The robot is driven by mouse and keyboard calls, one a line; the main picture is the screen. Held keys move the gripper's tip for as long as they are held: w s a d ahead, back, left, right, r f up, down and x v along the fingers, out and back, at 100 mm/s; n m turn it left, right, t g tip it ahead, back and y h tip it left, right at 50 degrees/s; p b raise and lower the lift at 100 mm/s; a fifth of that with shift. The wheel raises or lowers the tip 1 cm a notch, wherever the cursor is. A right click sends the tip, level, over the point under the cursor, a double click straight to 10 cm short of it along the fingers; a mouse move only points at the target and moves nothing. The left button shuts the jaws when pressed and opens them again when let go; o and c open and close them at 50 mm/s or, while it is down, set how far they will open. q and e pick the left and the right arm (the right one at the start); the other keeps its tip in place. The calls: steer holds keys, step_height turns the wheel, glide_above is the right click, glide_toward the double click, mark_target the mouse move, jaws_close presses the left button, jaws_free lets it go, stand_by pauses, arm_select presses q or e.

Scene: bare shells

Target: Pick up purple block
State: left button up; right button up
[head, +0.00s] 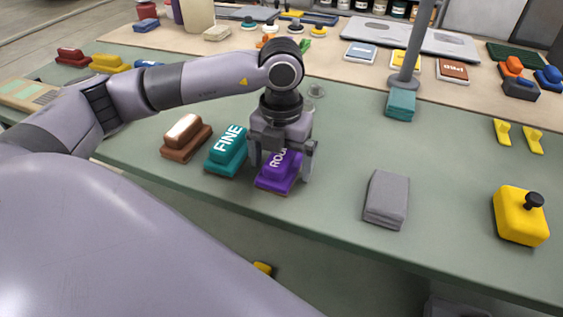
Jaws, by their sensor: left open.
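The purple block (275,180) lies near the front edge of the green table, with white lettering, partly covered, on its top. My left gripper (283,170) points down right over it, open, with one finger on each side of the block. I cannot tell whether the fingers touch it. My right gripper is not in view.
A teal block (226,160) marked FINE stands close to the left, and a brown block (184,145) beyond it. The green table (445,190) is clear between these.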

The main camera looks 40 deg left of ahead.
arm_select(q)
steer(key=c, duration=1.2)
steer(key=shift+r, duration=0.15)
step_height(320, 180, up, 20)
steer(key=p, duration=0.3)
steer(key=o, duration=0.6)
steer(key=shift+c, duration=0.2)
steer(key=c, duration=0.4)
